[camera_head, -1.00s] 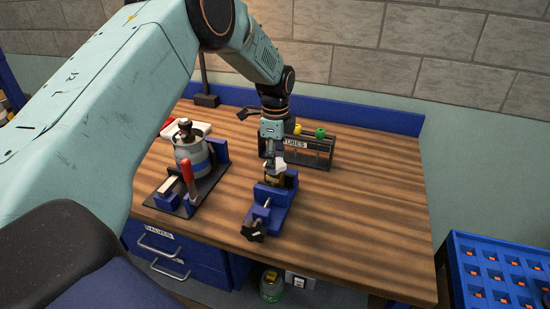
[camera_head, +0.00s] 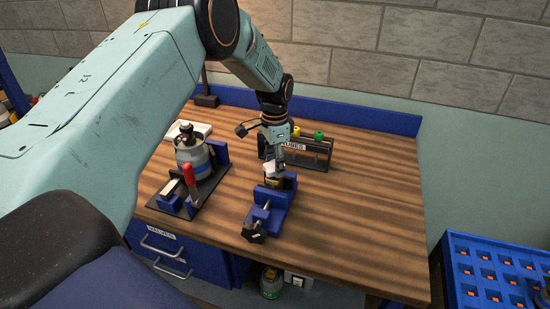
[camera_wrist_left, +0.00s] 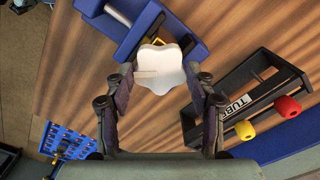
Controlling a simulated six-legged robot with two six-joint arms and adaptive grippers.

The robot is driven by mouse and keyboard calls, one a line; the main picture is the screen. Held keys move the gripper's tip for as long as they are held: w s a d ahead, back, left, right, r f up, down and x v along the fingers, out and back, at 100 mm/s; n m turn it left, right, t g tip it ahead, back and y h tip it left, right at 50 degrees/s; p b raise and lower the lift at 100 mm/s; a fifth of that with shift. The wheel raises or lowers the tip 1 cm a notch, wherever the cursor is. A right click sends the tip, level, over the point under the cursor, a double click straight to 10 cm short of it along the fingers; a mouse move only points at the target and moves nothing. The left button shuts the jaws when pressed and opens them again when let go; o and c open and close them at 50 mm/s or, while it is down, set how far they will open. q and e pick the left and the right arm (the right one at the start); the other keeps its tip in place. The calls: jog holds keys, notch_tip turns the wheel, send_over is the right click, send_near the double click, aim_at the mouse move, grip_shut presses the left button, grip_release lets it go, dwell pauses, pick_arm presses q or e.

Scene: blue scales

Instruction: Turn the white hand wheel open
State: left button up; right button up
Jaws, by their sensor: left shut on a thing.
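The white hand wheel (camera_wrist_left: 165,66) has a lobed rim and sits on a brass-coloured body (camera_wrist_left: 178,44) clamped in a blue vise (camera_head: 266,212). In the head view the wheel (camera_head: 271,169) shows as a small white patch under my left gripper (camera_head: 276,166). In the wrist view the fingers of my left gripper (camera_wrist_left: 160,72) stand on either side of the wheel, shut on its rim. The blue vise (camera_wrist_left: 125,30) lies beyond the wheel there. Part of the body is hidden by the wheel. My right gripper is not in view.
A black rack marked TUBES (camera_head: 310,152) stands close behind the vise, with yellow (camera_head: 296,131) and green (camera_head: 318,136) knobs. A blue crate (camera_head: 490,270) is at right. The bench's right side is clear.

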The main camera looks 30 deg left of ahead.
pick_arm(q)
jog(key=n+p, duration=0.1)
jog(key=n, duration=0.2)
jog(key=shift+s+f+n, duration=0.1)
jog(key=shift+s+n, duration=0.05)
jog(key=shift+n, duration=0.25)
jog(key=n, duration=0.3)
jog(key=shift+p, duration=0.4)
jog(key=n, duration=0.4)
jog(key=shift+p, duration=0.35)
jog(key=n, duration=0.3)
jog(key=shift+s+n+p, duration=0.1)
jog(key=shift+n+p, duration=0.2)
jog(key=shift+n, duration=0.1)
jog(key=n, duration=0.3)
jog(key=shift+f+n+p, duration=0.1)
jog(key=shift+n+p, duration=0.2)
jog(key=n, duration=0.3)
jog(key=shift+n+p, duration=0.3)
jog(key=n, duration=0.3)
jog(key=shift+s+n, duration=0.1)
jog(key=shift+n, duration=1.7)
